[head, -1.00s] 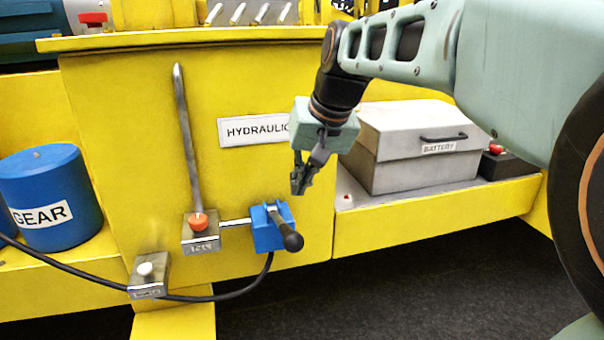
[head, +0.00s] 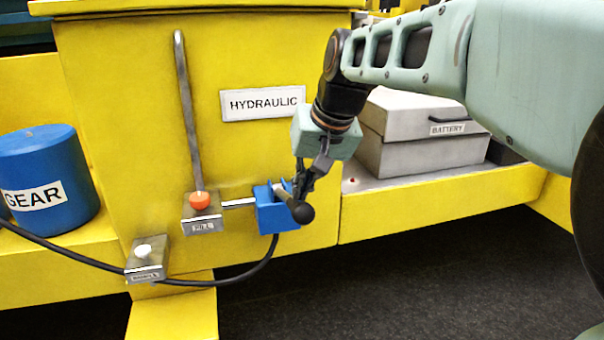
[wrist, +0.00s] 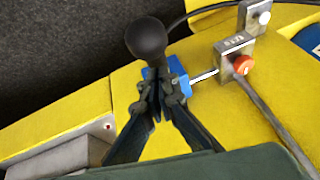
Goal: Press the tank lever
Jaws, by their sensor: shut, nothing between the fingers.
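The lever is a short grey arm with a round black knob (head: 301,212), mounted on a blue valve block (head: 272,216) on the front of the yellow tank (head: 128,120). The knob also shows in the wrist view (wrist: 146,38), just beyond my fingertips. My gripper (head: 300,186) is shut and empty, its fingers pointing down at the lever, just behind and above the knob in the head view. In the wrist view my fingertips (wrist: 157,95) overlap the blue block and hide most of the lever arm. I cannot tell whether they touch it.
A fill block with an orange knob (head: 200,202) sits left of the blue block, with a grey pipe (head: 186,100) rising from it. A sample block (head: 146,262) and black hose lie lower left. The blue gear drum (head: 40,160) and grey battery box (head: 425,150) flank the tank.

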